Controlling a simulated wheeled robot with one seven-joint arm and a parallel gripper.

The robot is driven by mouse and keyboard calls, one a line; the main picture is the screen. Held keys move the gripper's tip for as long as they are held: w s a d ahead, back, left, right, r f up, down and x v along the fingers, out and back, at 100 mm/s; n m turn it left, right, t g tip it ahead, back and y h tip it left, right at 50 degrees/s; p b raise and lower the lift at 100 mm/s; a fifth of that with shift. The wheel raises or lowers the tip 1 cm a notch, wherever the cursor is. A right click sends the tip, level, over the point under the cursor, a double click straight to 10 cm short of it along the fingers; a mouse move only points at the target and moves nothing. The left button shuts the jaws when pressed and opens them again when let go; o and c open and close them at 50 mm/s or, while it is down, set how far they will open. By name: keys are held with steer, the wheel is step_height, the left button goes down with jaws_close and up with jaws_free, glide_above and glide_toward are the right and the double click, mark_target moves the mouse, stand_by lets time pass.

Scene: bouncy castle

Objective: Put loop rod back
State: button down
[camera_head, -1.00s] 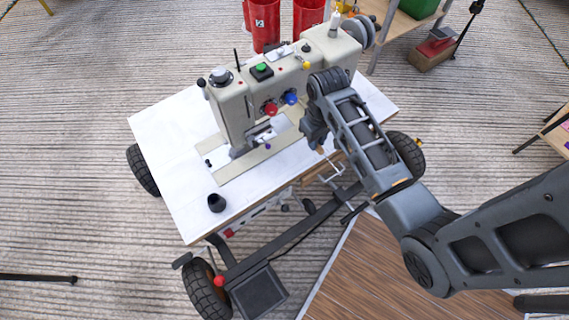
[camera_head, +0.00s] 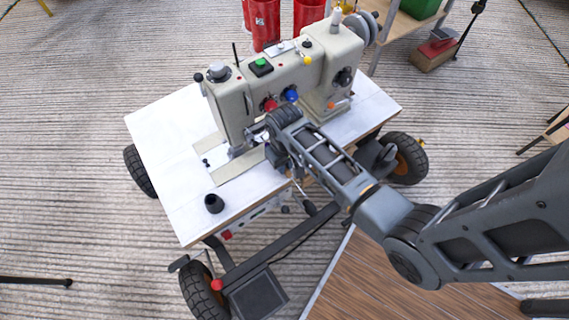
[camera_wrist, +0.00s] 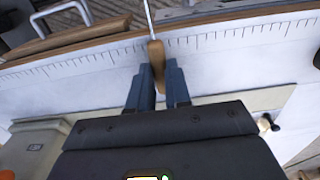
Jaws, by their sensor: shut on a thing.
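My gripper (camera_wrist: 158,78) is shut on the wooden handle (camera_wrist: 156,50) of a rod in the wrist view. A thin metal shaft (camera_wrist: 149,15) runs from the handle to the top edge of the picture, and its far end is out of view. The held rod lies over the white tabletop's ruled front edge. In the head view my wrist is just in front of the sewing machine (camera_head: 232,105), and it hides the rod and my fingers.
The machine stands on a white wheeled table (camera_head: 160,135), whose front left is mostly clear. A wooden bar (camera_wrist: 82,38) and a pale metal bracket (camera_wrist: 62,10) show beyond the ruled edge. Red buckets (camera_head: 264,22) stand behind, and a brown platform (camera_head: 385,275) lies in front.

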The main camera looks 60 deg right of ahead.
steer(key=c, duration=1.1)
jaws_free()
step_height(320, 180, up, 12)
steer(key=p, duration=0.3)
steer(key=shift+r, duration=0.1)
steer(key=shift+s, duration=0.1)
